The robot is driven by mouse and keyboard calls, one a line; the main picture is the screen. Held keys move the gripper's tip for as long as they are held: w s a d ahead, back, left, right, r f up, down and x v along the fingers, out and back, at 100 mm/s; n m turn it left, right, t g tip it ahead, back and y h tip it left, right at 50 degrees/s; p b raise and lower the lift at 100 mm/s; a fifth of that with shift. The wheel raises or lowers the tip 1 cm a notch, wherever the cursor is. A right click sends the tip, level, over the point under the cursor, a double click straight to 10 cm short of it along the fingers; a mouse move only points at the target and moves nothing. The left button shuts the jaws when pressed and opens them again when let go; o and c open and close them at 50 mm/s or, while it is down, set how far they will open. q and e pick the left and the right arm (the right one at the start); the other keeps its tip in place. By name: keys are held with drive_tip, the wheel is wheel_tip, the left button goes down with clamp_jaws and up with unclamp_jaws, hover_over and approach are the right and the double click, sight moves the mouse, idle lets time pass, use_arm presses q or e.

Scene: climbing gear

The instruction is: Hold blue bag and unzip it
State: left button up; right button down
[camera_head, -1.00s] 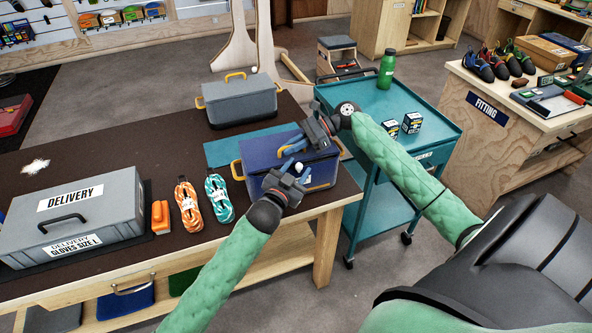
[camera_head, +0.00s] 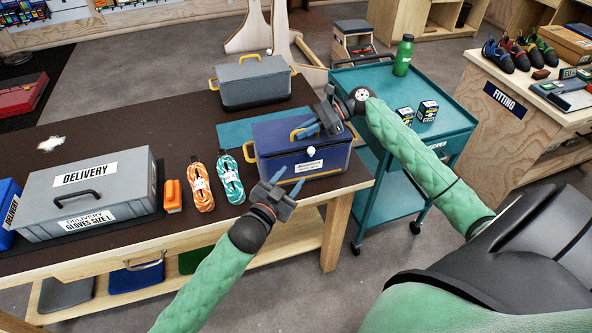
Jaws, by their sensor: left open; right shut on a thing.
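The blue bag (camera_head: 272,152) stands upright on the dark table top, with yellow handles, a pale seam below its lid and a white label. A small white ball (camera_head: 311,152) sits on its front, above the label. My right gripper (camera_head: 304,130) is shut on the bag's top at the yellow handle; its fingers hide the exact grip. My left gripper (camera_head: 285,184) is open and empty just in front of the bag, below and left of the white ball, its fingers pointing at the bag. I cannot tell how far the zip is open.
A similar grey bag (camera_head: 254,84) stands behind. Orange and teal rope coils (camera_head: 230,178) lie left of the blue bag, beside a grey delivery box (camera_head: 90,190). A teal cart (camera_head: 455,118) with small boxes and a green bottle (camera_head: 403,56) stands right of the table.

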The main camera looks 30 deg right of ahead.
use_arm(q)
drive_tip(key=shift+s+a, duration=0.2)
drive_tip(key=shift+a, duration=0.15)
use_arm(e)
drive_tip(key=c, duration=1.4)
unclamp_jaws()
drive_tip(key=b+v, duration=0.2)
drive_tip(key=v, duration=0.4)
drive_tip(key=shift+s+d+f, duration=0.1)
drive_tip(key=shift+d, duration=0.15)
use_arm(q)
drive_tip(key=shift+f+b, duration=0.3)
drive_tip(key=shift+f, duration=0.95)
use_arm(e)
drive_tip(key=shift+s+d+r, duration=0.15)
drive_tip(key=shift+d+r, duration=0.25)
drive_tip(key=shift+d, duration=0.15)
